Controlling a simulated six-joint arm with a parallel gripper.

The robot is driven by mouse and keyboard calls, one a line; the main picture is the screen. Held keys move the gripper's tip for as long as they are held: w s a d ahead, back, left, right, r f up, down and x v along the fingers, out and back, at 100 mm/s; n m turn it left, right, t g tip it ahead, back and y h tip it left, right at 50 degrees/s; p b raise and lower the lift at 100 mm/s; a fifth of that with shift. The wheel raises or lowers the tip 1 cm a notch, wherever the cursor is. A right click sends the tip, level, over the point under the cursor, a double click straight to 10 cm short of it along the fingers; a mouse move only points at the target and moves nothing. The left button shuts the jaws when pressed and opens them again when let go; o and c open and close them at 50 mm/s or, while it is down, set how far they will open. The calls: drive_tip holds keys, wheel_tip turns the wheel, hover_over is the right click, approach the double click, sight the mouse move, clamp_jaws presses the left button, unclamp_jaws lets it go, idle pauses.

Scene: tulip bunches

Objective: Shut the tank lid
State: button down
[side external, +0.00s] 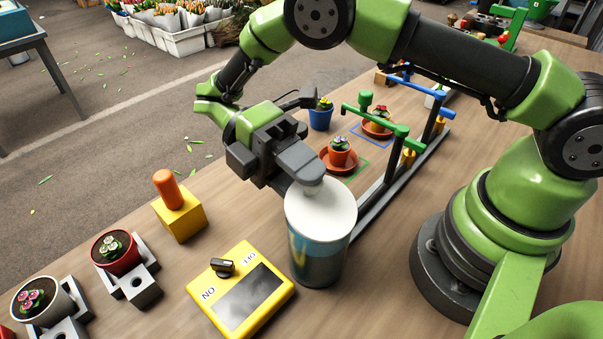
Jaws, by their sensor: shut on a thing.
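The tank (318,264) is a clear cylinder with dark, bluish contents, standing upright on the wooden table in front of my arm. Its white round lid (328,212) is at the top of the tank, over the opening. My gripper (308,178) comes down from the upper left and is shut on the grey knob (313,187) of the lid. The lid looks level and roughly centred. I cannot tell whether it touches the rim all the way round.
A yellow switch box (240,293) with a dark knob lies left of the tank. A yellow block with an orange handle (168,187) stands farther left. Potted flowers (340,152) and a rack with green and blue arms (400,130) stand behind. Bare table lies between the block and box.

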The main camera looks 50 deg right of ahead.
drive_tip(key=c, duration=0.8)
unclamp_jaws()
drive_tip(key=shift+r, duration=0.15)
